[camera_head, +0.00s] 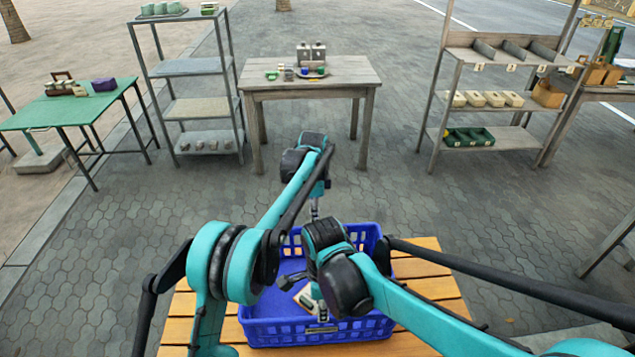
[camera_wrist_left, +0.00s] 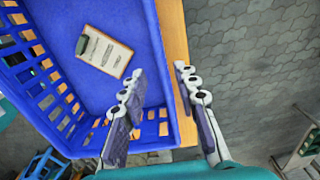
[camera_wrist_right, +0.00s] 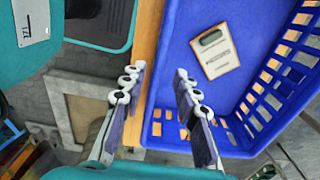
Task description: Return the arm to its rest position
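My left gripper (camera_wrist_left: 158,92) is open at one rim of the blue plastic crate (camera_wrist_left: 158,60), one finger over the inside and the other outside. In the head view, it hangs at the crate's far side, its fingers mostly hidden. My right gripper (camera_wrist_right: 158,85) is open at the crate's opposite rim, the near side in the head view. It also has a finger on each side of the rim. No grip on the rim shows in either wrist view. Both arms reach over the crate (camera_head: 262,328).
The crate stands on a slatted wooden table (camera_head: 432,285) and holds a flat tan labelled piece (camera_wrist_left: 104,50). Beyond paved floor stand a green table (camera_head: 55,112), a grey shelf (camera_head: 190,67), a wooden table (camera_head: 275,85) and another shelf (camera_head: 520,135). The paving between is clear.

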